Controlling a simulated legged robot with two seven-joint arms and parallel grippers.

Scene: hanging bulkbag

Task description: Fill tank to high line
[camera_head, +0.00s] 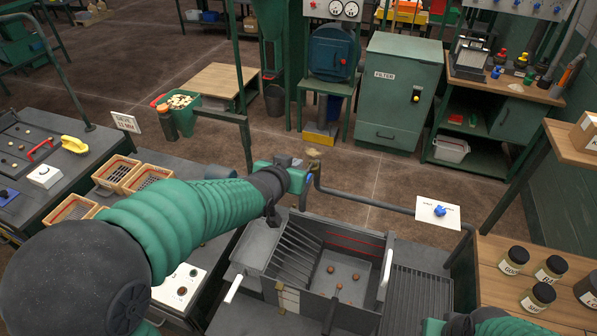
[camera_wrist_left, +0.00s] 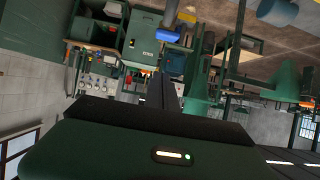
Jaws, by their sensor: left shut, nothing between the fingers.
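The tank (camera_head: 372,255) is an open grey box at the lower middle of the head view, with red lines on its inner back wall and several small brown round things on its floor. No water surface can be made out. A grey pipe (camera_head: 370,203) runs behind it to a blue valve handle (camera_head: 440,211) in front of a white card. My left gripper (camera_head: 312,158) is above and behind the tank's left side, near the pipe's left end. Its fingers, shut and empty, also show in the left wrist view (camera_wrist_left: 165,90). Part of my right arm shows at the bottom edge; its fingers cannot be made out.
A slatted grey tray (camera_head: 420,292) adjoins the tank on the right. Jars (camera_head: 549,269) stand on the wooden bench at right. Tan baskets (camera_head: 117,170) sit on the left bench. A green filter cabinet (camera_head: 400,95) stands behind; the floor between is open.

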